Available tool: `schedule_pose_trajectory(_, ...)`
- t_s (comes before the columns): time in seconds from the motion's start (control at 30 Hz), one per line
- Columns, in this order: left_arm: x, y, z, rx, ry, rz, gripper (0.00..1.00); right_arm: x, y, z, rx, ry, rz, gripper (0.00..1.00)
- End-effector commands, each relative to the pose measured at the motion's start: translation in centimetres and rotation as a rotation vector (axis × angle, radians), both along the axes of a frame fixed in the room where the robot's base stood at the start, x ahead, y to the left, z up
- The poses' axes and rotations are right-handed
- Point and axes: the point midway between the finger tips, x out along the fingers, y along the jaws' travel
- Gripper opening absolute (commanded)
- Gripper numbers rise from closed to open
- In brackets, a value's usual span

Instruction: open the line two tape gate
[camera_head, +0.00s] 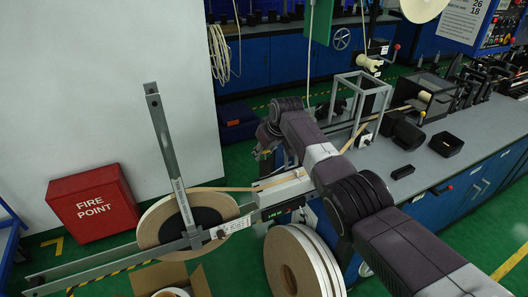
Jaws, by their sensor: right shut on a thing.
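A large tape roll (160,226) with a dark hub stands at the left of the line. A grey upright bar (168,150) and a long slanting grey bar (105,267) meet in front of its hub. I cannot tell which part is the line two gate. A pale tape strip (238,188) runs from the roll to a white block (284,190) beside the bench. My right gripper (264,151) is above that block, at the end of my dark arm. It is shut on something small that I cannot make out. My left gripper is not in view.
A second tape roll (288,270) stands below the block, and an open cardboard box (182,278) is at the front. A grey bench (440,160) with dark trays fills the right. A red fire point box (94,204) stands by the white wall.

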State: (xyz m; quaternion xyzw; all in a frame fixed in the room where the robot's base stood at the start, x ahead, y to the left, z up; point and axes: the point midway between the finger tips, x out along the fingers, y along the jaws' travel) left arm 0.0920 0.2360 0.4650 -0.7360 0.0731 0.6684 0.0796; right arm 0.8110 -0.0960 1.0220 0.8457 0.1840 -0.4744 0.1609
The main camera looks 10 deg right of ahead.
Motion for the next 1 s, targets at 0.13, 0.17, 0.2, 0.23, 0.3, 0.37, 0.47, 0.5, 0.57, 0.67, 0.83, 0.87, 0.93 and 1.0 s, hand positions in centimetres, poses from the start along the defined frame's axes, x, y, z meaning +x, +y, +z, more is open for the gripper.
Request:
schedule_pose_trajectory(0.13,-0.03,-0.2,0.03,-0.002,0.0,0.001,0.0,0.3,0.19,0.45,0.005,-0.013,0.0,0.0)
schedule_pose_trajectory(0.17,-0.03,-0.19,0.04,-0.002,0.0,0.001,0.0,0.31,0.19,0.45,0.005,-0.013,0.0,0.0)
schedule_pose_trajectory(0.2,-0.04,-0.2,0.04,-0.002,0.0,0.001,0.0,0.32,0.18,0.47,0.005,-0.013,0.0,0.0)
schedule_pose_trajectory(0.23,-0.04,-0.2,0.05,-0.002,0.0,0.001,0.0,0.32,0.19,0.48,0.005,-0.013,0.0,0.0)
schedule_pose_trajectory(0.3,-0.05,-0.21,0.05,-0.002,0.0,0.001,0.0,0.33,0.17,0.52,0.005,-0.015,0.0,0.0)
schedule_pose_trajectory(0.37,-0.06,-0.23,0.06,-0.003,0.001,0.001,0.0,0.37,0.16,0.59,0.005,-0.015,0.0,0.0)
schedule_pose_trajectory(0.47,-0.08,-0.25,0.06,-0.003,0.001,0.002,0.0,0.43,0.13,0.69,0.004,-0.017,-0.001,0.0)
schedule_pose_trajectory(0.5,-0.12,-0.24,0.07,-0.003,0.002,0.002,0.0,0.44,0.12,0.74,0.004,-0.017,-0.001,0.0)
schedule_pose_trajectory(0.57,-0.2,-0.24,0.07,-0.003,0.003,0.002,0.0,0.46,0.11,0.79,0.005,-0.018,-0.001,0.0)
schedule_pose_trajectory(0.67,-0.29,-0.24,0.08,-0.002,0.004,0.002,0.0,0.47,0.09,0.82,0.004,-0.019,-0.001,0.0)
schedule_pose_trajectory(0.83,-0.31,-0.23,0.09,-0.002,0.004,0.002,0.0,0.48,0.05,0.85,0.004,-0.019,-0.001,0.3)
schedule_pose_trajectory(0.87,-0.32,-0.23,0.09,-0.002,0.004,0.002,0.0,0.48,0.04,0.84,0.004,-0.019,-0.001,0.33)
schedule_pose_trajectory(0.93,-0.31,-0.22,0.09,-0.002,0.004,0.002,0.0,0.43,0.03,0.77,0.003,-0.017,-0.001,0.41)
schedule_pose_trajectory(1.0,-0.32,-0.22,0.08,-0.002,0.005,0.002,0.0,0.35,0.0,0.6,0.002,-0.014,-0.001,0.48)
